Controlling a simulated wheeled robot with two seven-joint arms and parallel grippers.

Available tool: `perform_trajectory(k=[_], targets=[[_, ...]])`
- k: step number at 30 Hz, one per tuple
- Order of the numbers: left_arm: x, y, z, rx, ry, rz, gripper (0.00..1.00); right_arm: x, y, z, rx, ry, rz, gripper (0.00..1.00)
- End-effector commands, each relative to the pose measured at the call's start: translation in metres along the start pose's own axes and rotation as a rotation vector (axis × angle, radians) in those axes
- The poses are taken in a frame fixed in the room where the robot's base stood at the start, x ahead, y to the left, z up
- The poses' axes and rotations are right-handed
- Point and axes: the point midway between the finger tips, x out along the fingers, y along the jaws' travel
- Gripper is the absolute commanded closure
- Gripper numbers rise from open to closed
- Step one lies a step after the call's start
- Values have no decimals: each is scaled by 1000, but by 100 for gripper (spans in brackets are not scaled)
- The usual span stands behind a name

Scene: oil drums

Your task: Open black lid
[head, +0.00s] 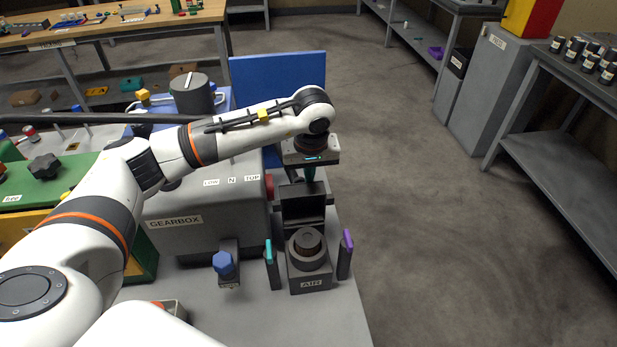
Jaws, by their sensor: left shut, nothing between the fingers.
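A small dark box labelled AIR (311,284) stands on the grey worktop, with a round black cap (307,242) on top. A black plate-like part (303,208) stands behind the cap. It looks like a raised lid, but I cannot tell for sure. My left gripper (310,174) points down just behind and above this black part. Its fingers are shut with nothing between them, and their tips are partly hidden. Whether they touch the black part is unclear. My right gripper is out of view.
A teal-topped post (270,266) and a purple-topped post (346,256) flank the AIR box. A blue knob (223,263) stands to the left, before the grey gearbox (190,230). A blue panel (275,80) rises behind. Open floor (430,200) lies to the right.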

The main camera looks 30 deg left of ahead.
Motion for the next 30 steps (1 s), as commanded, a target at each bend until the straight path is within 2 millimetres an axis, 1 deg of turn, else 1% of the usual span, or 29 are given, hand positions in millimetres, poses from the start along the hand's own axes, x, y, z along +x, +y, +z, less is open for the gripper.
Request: perform_trajectory(k=[4,8,11,14,21,24,27,30], targets=[[0,0,0,-1,1,1,100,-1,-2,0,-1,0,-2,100],[-1,0,0,-1,1,1,100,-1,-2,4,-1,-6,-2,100],[-7,0,1,-1,0,-2,100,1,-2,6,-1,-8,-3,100],[-21,-1,2,-1,-2,-3,100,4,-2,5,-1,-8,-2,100],[-72,-1,3,-1,-2,-4,100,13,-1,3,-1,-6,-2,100],[-91,0,4,-2,-1,-3,100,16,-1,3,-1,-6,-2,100],[-105,0,4,-3,1,-2,100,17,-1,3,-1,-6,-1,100],[-114,0,4,-2,3,-1,100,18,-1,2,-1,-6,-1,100]])
